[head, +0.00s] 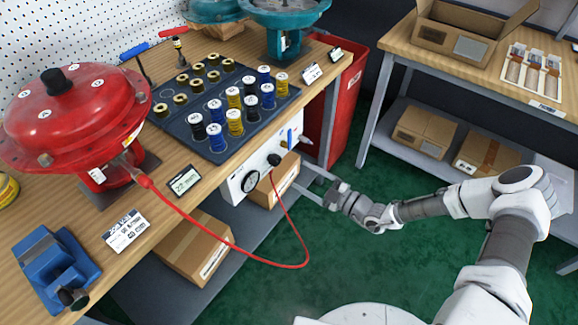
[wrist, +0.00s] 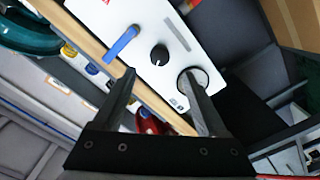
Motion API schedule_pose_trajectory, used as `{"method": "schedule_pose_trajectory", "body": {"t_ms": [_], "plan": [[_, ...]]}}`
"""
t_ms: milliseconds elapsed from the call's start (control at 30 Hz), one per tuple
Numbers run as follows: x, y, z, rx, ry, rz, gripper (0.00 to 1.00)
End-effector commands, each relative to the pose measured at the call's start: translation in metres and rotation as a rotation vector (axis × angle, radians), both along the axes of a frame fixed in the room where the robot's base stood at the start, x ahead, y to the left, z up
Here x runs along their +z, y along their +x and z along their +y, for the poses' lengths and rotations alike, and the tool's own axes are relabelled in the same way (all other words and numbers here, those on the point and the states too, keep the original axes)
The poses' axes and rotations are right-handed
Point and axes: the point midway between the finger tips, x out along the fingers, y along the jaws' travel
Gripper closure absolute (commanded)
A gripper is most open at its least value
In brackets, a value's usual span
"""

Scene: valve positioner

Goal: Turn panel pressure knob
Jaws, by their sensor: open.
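The white panel (head: 238,192) is fixed under the front edge of the workbench. Its small black pressure knob (head: 273,160) sits between the round gauge (head: 250,181) and a blue lever (head: 290,138). In the wrist view the knob (wrist: 159,55) has a white pointer line and lies just beyond and between my fingertips. My gripper (head: 302,173) is open and empty in front of the panel; its dark fingers also show in the wrist view (wrist: 159,74). The fingers look apart from the knob. The right finger partly covers the gauge (wrist: 198,76); the left fingertip is near the blue lever (wrist: 122,43).
Cardboard boxes (head: 190,250) sit on the shelf below. A red bin (head: 345,100) stands right of the bench. Green floor is clear below my arm.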

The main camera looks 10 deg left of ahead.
Motion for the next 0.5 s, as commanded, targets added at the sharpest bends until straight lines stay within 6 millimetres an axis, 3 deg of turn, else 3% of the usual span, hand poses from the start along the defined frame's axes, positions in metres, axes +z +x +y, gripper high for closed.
{"method": "schedule_pose_trajectory", "body": {"t_ms": [200, 500], "plan": [[0.001, -0.019, -0.046, -0.002, -0.002, 0.001, 0.25], [0.0, -0.03, -0.073, 0.001, 0.0, 0.002, 0.25]]}}
